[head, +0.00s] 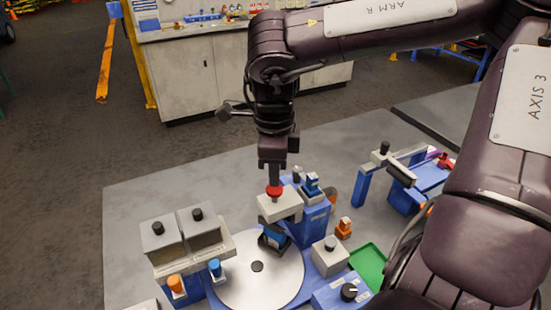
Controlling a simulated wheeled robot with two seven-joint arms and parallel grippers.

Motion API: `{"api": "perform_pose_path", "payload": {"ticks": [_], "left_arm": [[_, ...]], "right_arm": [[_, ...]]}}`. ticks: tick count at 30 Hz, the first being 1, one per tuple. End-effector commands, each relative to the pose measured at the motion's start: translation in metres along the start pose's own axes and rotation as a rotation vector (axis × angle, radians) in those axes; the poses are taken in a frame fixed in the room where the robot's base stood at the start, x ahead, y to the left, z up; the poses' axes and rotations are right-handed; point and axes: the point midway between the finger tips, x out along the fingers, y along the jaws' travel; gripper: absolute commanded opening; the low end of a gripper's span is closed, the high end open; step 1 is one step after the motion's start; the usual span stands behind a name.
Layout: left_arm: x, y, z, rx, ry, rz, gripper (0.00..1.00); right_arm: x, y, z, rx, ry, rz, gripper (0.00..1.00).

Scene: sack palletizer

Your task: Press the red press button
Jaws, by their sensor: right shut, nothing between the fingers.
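The red press button (275,192) sits on top of a pale block of the small press, above the round plate. My right gripper (273,178) points straight down with its fingers shut and empty. Its fingertips are directly over the red button and overlap its top edge in the head view. I cannot tell whether they touch it or whether the button is pushed down. My left gripper is not in view.
The press stands by a round grey turntable (250,280). Two grey hoppers (160,240) with black knobs stand to the left. A green tray (368,265) and a grey box with a black knob (330,255) are to the right. Bare table lies at the left (130,205).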

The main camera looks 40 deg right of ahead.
Motion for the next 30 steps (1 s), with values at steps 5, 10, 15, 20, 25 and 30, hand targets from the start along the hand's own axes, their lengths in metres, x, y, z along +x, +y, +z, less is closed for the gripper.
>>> {"api": "perform_pose_path", "payload": {"ticks": [5, 10, 15, 20, 25, 30], "left_arm": [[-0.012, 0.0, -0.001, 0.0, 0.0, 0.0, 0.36], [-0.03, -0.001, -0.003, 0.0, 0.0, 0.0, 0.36], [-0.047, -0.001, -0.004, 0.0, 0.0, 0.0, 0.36], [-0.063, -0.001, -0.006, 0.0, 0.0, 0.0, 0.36], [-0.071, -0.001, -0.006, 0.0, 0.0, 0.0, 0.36], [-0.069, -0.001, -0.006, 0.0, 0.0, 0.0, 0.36]], "right_arm": [[-0.012, 0.0, 0.0, 0.0, 0.0, -0.001, 0.0], [-0.031, 0.0, 0.0, 0.001, 0.0, -0.001, 0.0], [-0.048, 0.0, 0.0, 0.001, 0.001, -0.001, 0.0], [-0.064, 0.0, 0.0, 0.0, 0.0, -0.001, 0.0], [-0.072, 0.0, 0.0, 0.0, 0.0, 0.0, 0.0], [-0.07, 0.0, 0.0, 0.0, 0.0, 0.0, 0.0]]}}
